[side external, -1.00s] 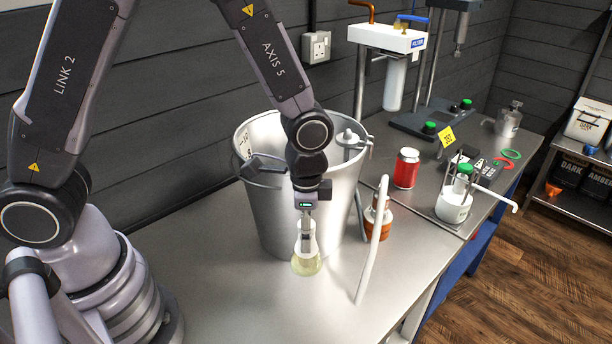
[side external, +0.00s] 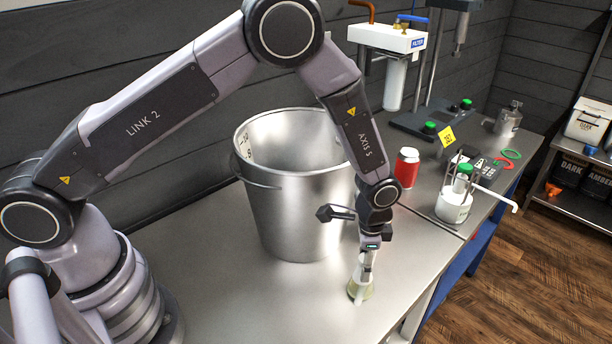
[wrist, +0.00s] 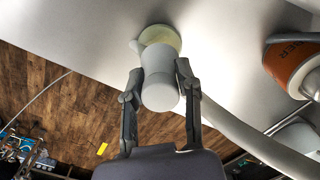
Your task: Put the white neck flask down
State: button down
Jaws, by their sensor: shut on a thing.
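The white neck flask (side external: 361,283) has a white neck and a pale yellowish base. My gripper (side external: 366,262) is shut on its neck, near the front edge of the steel table, to the right of the big metal pot. The flask is close to upright, slightly tilted in the side view. In the wrist view the white neck (wrist: 160,80) sits between the two fingers of my gripper (wrist: 160,85), with the pale base beyond it. I cannot tell whether the base touches the table.
The big metal pot (side external: 298,200) stands left of the flask. A red can (side external: 406,168) and a white jar with a green top (side external: 454,205) stand behind. An orange-brown item (wrist: 290,65) and a pale hose (wrist: 245,135) are close by in the wrist view. The front-left tabletop (side external: 250,300) is clear.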

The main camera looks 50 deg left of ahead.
jog(key=c, duration=0.8)
grip_release()
jog(key=shift+f, duration=0.1)
notch_tip(320, 180, up, 12)
jog(key=shift+r, duration=0.15)
